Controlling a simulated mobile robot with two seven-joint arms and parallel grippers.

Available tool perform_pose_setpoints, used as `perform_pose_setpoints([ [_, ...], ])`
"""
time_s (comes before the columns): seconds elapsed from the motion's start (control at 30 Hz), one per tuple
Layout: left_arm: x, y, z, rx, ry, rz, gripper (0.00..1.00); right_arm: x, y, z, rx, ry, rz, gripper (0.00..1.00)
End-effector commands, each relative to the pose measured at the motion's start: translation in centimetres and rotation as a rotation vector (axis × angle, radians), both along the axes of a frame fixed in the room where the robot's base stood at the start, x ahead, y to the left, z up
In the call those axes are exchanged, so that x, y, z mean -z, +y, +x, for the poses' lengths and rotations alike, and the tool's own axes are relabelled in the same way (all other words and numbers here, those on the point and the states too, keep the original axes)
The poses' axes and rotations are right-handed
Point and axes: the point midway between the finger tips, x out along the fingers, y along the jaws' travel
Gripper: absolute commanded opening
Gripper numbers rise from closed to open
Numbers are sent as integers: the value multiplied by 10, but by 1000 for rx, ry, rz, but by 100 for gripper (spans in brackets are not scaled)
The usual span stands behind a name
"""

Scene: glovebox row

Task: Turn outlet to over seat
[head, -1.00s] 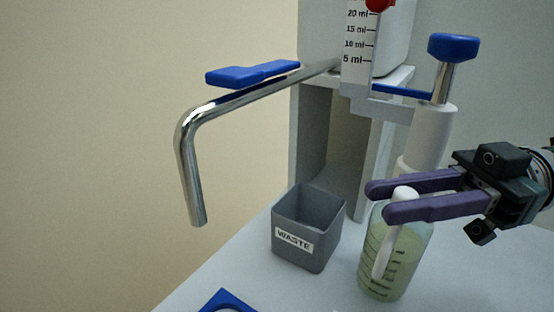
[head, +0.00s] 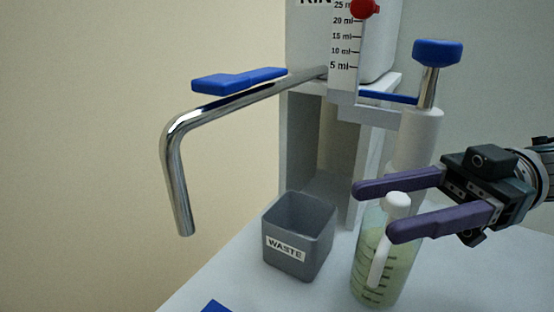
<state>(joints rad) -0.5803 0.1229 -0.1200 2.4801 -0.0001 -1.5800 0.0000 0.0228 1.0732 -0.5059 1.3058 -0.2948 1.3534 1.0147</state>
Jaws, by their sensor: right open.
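A flat blue lever (head: 238,80) sits on top of the pipe. A blue edge (head: 215,306), perhaps the seat, shows at the bottom of the picture and is mostly cut off. My right gripper (head: 373,210) is open, its purple fingers pointing left, one on each side of the white spout (head: 396,203) in the picture. I cannot tell whether they touch it. My left gripper is out of view.
The grey bin (head: 298,237) marked WASTE stands below the stand. A clear bottle of green liquid (head: 395,275) is close under my right gripper. A white cylinder with a blue knob (head: 437,52) rises behind it. The left side is open toward the beige wall.

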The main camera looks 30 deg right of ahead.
Motion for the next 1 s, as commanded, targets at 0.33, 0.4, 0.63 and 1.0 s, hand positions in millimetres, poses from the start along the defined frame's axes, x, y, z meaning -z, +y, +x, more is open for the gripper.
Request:
perform_pose_setpoints([
  [0.33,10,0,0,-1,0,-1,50,3,-24,-6,3,1,-4,56],
  [0.4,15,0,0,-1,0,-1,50,5,-39,-9,4,1,-6,56],
  [0.63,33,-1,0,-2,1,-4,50,4,-80,-21,3,0,-3,56],
  [1.0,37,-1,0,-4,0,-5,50,-1,-96,-26,0,-1,1,56],
])
